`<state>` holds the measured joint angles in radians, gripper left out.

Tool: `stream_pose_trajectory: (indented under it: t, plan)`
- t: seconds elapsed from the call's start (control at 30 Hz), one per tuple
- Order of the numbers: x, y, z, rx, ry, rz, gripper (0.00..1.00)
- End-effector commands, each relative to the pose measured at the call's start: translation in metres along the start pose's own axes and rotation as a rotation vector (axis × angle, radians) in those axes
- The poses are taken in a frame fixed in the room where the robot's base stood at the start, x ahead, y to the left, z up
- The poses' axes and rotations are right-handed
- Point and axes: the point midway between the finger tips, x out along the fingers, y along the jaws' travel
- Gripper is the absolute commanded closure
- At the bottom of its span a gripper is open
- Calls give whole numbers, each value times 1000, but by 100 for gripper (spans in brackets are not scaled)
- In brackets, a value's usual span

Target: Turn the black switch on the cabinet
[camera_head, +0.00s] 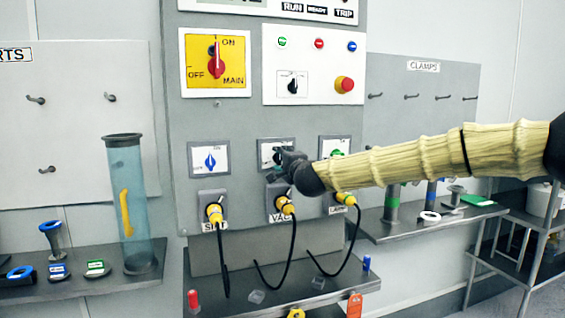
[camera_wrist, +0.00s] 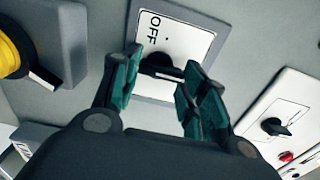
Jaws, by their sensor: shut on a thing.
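The grey cabinet (camera_head: 265,115) stands in the middle of the head view. The black switch (camera_wrist: 160,64) sits on a white plate (camera_wrist: 186,38) marked OFF in the wrist view. In the head view this is the middle plate of the lower row, above the VAC socket, and my gripper mostly hides the switch. My gripper (camera_head: 280,163) reaches in from the right. In the wrist view its two teal-padded fingers (camera_wrist: 158,78) are on either side of the black switch, shut on it. The exact angle of the switch is hard to tell.
Another black knob (camera_head: 292,86) sits on the upper white panel near a red stop button (camera_head: 344,84). A blue switch (camera_head: 210,161) is left and a green one (camera_head: 337,153) right. Yellow plugs with black cables hang below. A clear tube (camera_head: 128,200) stands left.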

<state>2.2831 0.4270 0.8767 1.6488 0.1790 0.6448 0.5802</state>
Motion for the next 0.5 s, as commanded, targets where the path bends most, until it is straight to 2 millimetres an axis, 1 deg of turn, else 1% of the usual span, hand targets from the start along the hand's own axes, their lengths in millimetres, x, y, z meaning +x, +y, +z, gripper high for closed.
stream_pose_trajectory:
  t: [0.3,0.33,0.4,0.43,0.5]
  plan:
    - [0,1,-1,1,1,1,81]
    - [0,1,-1,1,1,1,51]
    - [0,1,-1,1,1,1,39]
    - [0,1,-1,1,1,1,35]
    - [0,1,0,0,0,1,35]
